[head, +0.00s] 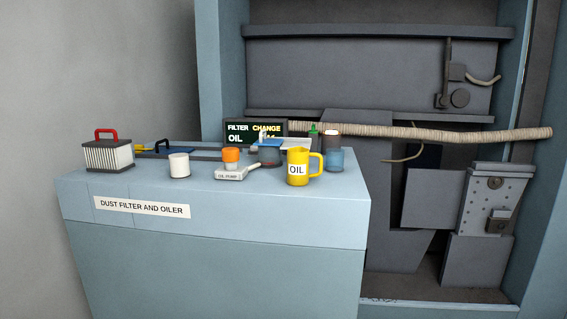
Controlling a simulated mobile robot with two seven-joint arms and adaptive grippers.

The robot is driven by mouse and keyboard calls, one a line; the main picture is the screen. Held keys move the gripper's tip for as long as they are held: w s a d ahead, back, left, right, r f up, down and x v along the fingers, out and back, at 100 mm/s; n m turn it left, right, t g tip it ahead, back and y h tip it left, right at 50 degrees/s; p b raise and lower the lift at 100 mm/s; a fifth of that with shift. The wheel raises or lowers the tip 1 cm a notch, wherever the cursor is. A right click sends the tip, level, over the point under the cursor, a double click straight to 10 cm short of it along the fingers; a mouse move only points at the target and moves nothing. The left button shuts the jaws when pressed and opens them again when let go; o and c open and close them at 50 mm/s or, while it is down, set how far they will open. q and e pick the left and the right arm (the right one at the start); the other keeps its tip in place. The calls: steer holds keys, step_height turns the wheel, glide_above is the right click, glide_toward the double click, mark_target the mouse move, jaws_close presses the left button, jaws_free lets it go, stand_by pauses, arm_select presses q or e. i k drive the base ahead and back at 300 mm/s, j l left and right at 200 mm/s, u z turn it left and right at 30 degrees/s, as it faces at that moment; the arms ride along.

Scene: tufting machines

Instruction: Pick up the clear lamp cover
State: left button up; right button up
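No part that I can tell for sure as the clear lamp cover shows. A see-through cylinder (335,158) with a bluish lower half and a pale, bright top stands at the right rear of the cabinet top, behind the yellow oil mug (298,168). A small green lamp-like piece (313,129) is just left of its top. A dark see-through jar (270,157) with a blue lid is left of the mug. Whether any of these is the cover, I cannot tell. Neither of my grippers is in view.
The blue cabinet (215,270) carries a pleated filter (108,156) with a red handle, a white cup (179,165), an orange-capped piece (231,155), an oil pump (231,174) and a dark sign (254,130). A rope-like roll (440,134) crosses the machine behind.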

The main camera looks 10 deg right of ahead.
mark_target(334, 157)
steer(key=l+u, duration=0.3)
steer(key=u, duration=0.2)
steer(key=l+u, duration=0.3)
steer(key=u, duration=0.15)
steer(key=l+u, duration=0.3)
steer(key=u, duration=0.2)
steer(key=k+l+u, duration=0.15)
steer(key=u, duration=0.3)
steer(key=l, duration=0.1)
